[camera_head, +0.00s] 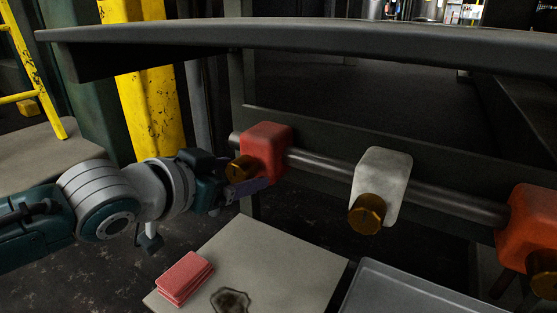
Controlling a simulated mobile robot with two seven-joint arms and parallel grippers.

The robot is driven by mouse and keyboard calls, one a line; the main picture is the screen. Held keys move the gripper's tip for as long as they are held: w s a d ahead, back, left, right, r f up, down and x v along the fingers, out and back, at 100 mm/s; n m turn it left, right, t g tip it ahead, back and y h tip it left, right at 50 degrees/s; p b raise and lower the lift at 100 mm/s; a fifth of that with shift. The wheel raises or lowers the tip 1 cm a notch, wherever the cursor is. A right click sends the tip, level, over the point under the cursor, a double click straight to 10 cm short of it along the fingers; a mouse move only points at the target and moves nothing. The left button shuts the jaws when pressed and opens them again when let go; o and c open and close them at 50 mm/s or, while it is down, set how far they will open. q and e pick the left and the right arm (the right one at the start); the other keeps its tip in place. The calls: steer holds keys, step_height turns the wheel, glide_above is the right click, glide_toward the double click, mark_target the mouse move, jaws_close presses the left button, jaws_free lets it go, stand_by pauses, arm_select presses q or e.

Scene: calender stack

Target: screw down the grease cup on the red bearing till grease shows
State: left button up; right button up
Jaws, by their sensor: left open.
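A red bearing (267,141) sits on the shaft left of centre, with a brass grease cup (240,168) on its front. My left gripper (248,180) is open at this cup; a greyish finger shows just below it. The cup is partly hidden, and I cannot tell whether the fingers touch it. A second red bearing (533,220) with a brass cup (546,284) is at the right edge, partly cut off. A pale bearing (383,172) with a brass cup (367,213) is between them. I see no grease at the left cup. My right gripper is not in view.
The steel shaft (455,205) runs through the bearings under a long dark beam (300,35). Below, a pale board (280,258) carries folded red cloths (185,277) and a dark stain (230,300). A grey tray (400,290) is beside it. A yellow post (150,110) stands behind my left arm.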

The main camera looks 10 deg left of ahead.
arm_select(q)
steer(key=shift+c, duration=0.4)
steer(key=shift+c, duration=0.8)
jaws_close()
